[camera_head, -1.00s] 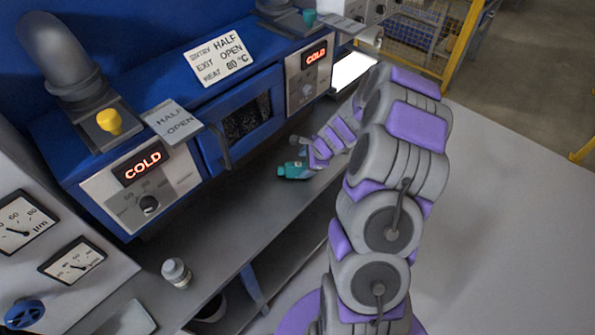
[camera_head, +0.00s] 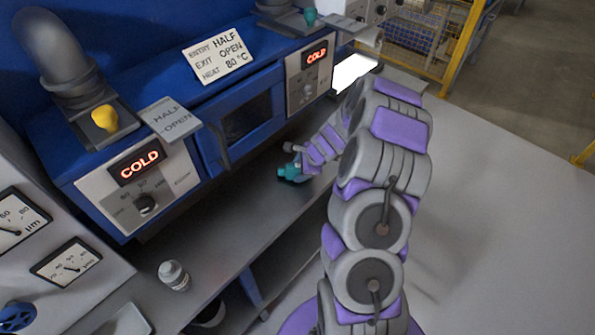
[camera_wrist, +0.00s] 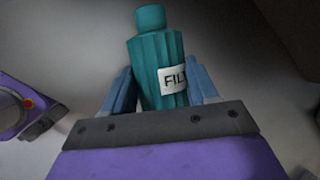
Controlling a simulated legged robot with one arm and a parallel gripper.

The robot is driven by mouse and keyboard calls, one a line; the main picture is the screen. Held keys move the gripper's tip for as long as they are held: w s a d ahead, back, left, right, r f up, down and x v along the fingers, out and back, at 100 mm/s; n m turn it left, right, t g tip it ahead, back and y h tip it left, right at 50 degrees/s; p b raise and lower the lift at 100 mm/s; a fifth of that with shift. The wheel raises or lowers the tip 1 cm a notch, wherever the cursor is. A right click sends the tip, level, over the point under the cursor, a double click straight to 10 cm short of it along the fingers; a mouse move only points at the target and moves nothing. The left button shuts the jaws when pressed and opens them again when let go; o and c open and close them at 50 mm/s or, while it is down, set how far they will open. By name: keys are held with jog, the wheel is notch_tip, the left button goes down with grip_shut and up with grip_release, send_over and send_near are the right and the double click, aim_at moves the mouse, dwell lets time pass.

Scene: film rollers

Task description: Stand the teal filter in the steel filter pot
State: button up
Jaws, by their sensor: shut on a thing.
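The teal filter (camera_wrist: 152,50) is a ribbed cylinder with a narrower cap and a white label reading "FIL". It sits between the two blue-grey fingers of my gripper (camera_wrist: 165,92), which is shut on it. In the head view the filter (camera_head: 290,173) shows small above the grey bench, in front of the blue machine. My gripper (camera_head: 299,163) is partly hidden there by the arm. A round, dark-mouthed vessel (camera_head: 212,318) shows below the bench edge; I cannot tell whether it is the steel filter pot.
The blue machine (camera_head: 215,100), with two "COLD" displays, lines the back of the bench. The bench between jar and filter is clear. A yellow-framed fence (camera_head: 460,50) stands far right.

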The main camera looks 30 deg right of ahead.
aim_at(296, 165)
jog(key=c, duration=0.4)
jog(key=shift+r+p, duration=0.45)
jog(key=shift+r, duration=0.4)
notch_tip(296, 165, up, 2)
jog(key=shift+r+p, duration=0.1)
jog(key=shift+p, duration=0.4)
jog(key=s+a, duration=0.1)
jog(key=s, duration=0.4)
jog(key=s+a+p, duration=0.1)
jog(key=s+a, duration=0.1)
jog(key=s, duration=0.3)
jog(key=s+a+r+p, duration=0.1)
jog(key=s+a, duration=0.1)
jog(key=s, duration=0.3)
jog(key=shift+s, duration=0.1)
